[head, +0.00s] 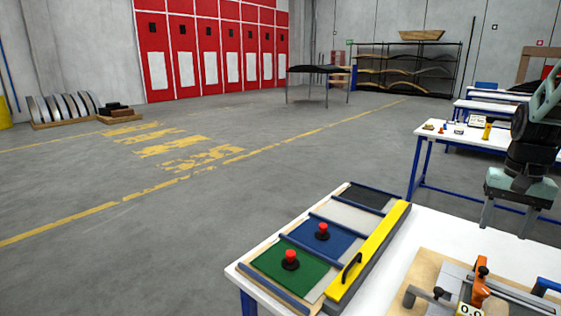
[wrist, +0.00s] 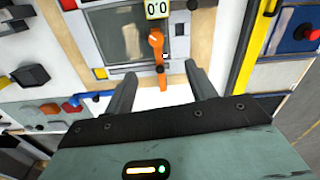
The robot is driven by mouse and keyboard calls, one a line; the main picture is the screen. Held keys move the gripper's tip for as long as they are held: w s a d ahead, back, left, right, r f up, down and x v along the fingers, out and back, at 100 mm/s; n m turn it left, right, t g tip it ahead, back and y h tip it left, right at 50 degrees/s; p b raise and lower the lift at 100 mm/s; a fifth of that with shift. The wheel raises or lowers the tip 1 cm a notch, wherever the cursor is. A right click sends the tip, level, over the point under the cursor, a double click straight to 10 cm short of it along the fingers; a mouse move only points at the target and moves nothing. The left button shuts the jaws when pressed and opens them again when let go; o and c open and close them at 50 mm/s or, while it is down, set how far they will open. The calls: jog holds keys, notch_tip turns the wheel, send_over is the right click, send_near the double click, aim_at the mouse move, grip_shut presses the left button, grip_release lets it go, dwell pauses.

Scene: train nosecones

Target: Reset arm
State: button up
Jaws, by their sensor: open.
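My gripper (head: 508,219) hangs at the right edge of the head view, above the right part of the white table (head: 436,226). Its two fingers point down and stand apart with nothing between them. In the wrist view my gripper (wrist: 163,84) is also open and empty. Beyond its fingers lies an orange-handled tool (wrist: 156,45) beside a yellow "0.0" display (wrist: 157,9). The same orange tool (head: 481,284) and display (head: 468,310) sit on a wooden board at the lower right of the head view.
A board with green (head: 284,268) and blue (head: 322,236) panels, each with a red-topped knob, lies left of a yellow bar (head: 372,252) with a black handle. More tables (head: 468,136) stand behind at right. The floor at left (head: 130,230) is clear.

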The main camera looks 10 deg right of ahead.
jog(key=s+a+n+y, duration=0.15)
jog(key=a+n, duration=0.65)
jog(key=a, duration=1.8)
jog(key=s+a+f+n, duration=0.2)
jog(key=s+a+n, duration=0.6)
jog(key=s+a, duration=0.5)
jog(key=s+h, duration=0.1)
jog(key=s, duration=0.2)
jog(key=shift+a+f, duration=0.25)
jog(key=shift+a, duration=0.15)
